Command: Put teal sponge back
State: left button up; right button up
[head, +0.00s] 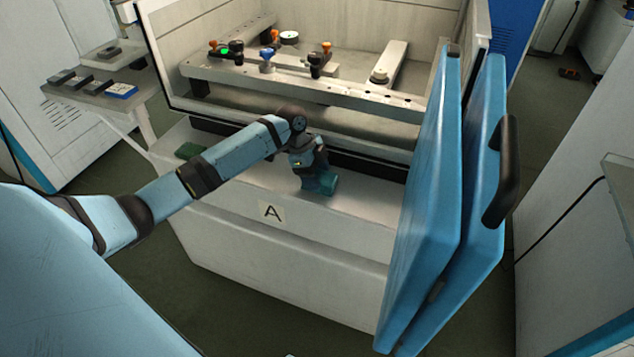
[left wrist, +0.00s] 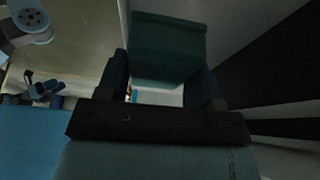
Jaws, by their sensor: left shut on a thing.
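The teal sponge (head: 319,183) is held just above or against the white front ledge of the machine, above the "A" label. I cannot tell whether it touches the ledge. My left gripper (head: 313,170) is shut on it. In the left wrist view the sponge (left wrist: 168,48) lies between the two dark blue fingers and sticks out past their tips. A small dark blue and black part (left wrist: 42,90) at the left of the left wrist view looks like my right gripper; its jaws are too small and dark to read.
A dark green pad (head: 188,151) lies on the ledge's left end. The open machine bay holds a fixture frame (head: 230,76) with knobs. Blue doors (head: 432,190) stand open at the right. A side shelf (head: 100,88) with small blocks is at the left. The ledge right of the sponge is clear.

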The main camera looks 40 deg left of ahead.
pick_arm(q)
notch_tip(320, 180, down, 3)
jog(key=shift+r, duration=0.1)
jog(key=o, duration=0.9)
jog(key=p+v, duration=0.1)
jog(key=v, duration=1.1)
jog(key=shift+w, duration=0.1)
